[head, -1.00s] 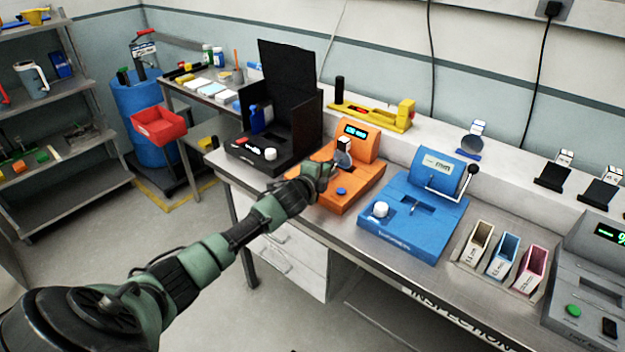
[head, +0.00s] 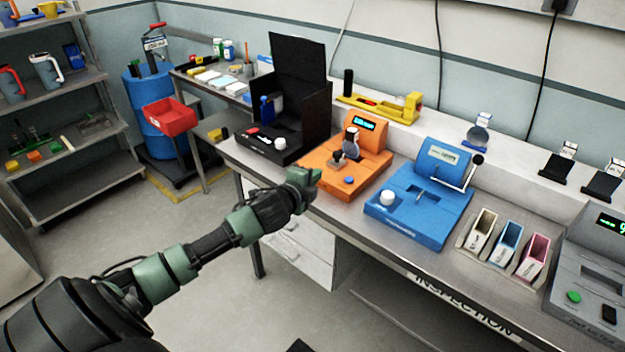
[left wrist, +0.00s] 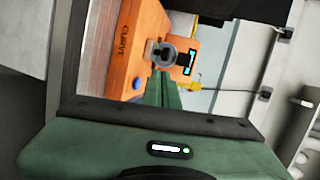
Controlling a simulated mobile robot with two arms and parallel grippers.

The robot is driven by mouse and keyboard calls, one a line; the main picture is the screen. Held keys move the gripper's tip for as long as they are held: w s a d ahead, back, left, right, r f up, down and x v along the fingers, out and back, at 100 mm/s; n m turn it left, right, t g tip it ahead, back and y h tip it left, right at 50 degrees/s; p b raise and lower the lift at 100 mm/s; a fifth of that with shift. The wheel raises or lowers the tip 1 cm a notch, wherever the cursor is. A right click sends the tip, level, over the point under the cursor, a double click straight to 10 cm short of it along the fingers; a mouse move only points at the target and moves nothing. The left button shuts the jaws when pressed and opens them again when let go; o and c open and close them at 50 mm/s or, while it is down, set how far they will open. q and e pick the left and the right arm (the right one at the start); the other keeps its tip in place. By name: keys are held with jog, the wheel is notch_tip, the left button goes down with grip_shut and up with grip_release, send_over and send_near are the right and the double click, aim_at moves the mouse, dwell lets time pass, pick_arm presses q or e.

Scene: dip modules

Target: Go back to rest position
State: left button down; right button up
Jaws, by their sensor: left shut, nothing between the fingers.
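My left gripper (head: 303,180) is shut with nothing held. Its arm comes in from the lower left of the head view, and the gripper is at the front left edge of the orange machine (head: 362,172), apart from the machine's grey fixture as far as I can tell. The orange machine has a lit display, a blue button and a grey round part (head: 350,150) standing at its middle. The left wrist view shows the orange machine (left wrist: 143,45) turned on its side, with the word CURVE, the blue button and the display. My right gripper is not in view.
The grey inspection bench (head: 400,255) carries a black open box (head: 306,125), a blue machine (head: 415,215), three small coloured bins and a grey machine (head: 590,280). A yellow tool (head: 385,108) lies behind. A shelf (head: 80,190) stands left. The floor (head: 190,230) between is free.

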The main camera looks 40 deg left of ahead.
pick_arm(q)
jog(key=shift+s+d+r, duration=0.1)
jog(key=shift+s, duration=0.45)
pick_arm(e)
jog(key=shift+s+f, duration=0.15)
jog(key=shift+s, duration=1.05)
pick_arm(q)
jog(key=shift+s+r, duration=0.1)
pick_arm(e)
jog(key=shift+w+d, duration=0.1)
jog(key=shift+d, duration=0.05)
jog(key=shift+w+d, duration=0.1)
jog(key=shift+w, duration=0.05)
